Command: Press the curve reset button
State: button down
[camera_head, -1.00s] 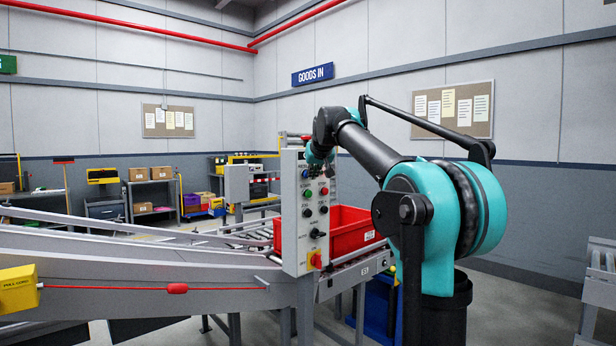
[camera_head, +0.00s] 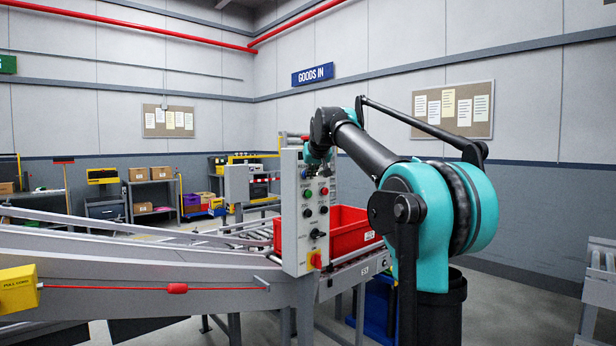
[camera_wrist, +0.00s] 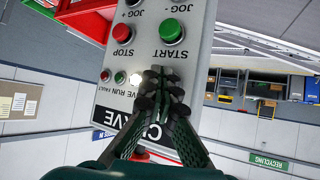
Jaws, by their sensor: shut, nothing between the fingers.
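The grey control panel (camera_head: 291,235) stands upright at the end of the conveyor and shows upside down in the wrist view (camera_wrist: 200,20). It carries a green START button (camera_wrist: 172,31), a red STOP button (camera_wrist: 122,33) and small lamps (camera_wrist: 120,77), one lit white. A blue spot (camera_head: 304,174) shows above the green button in the head view. No reset label is readable; my fingers hide the panel area beside the lamps. My gripper (camera_wrist: 162,82) is shut and empty, its tips in front of the panel just below START in the wrist picture. I cannot tell whether they touch it.
A red crate (camera_head: 350,232) sits on the rollers right behind the panel. A yellow pull-cord box (camera_head: 18,289) and its red cord run along the conveyor's near side. Shelves (camera_head: 152,196) stand at the back wall. The floor to the right is mostly clear.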

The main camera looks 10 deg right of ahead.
jog(key=shift+w+a, duration=0.15)
dwell(0.6)
jog(key=shift+s+d, duration=0.75)
jog(key=shift+s, duration=0.25)
jog(key=s+d, duration=0.1)
jog(key=s, duration=0.1)
jog(key=s+d, duration=0.2)
dwell(0.6)
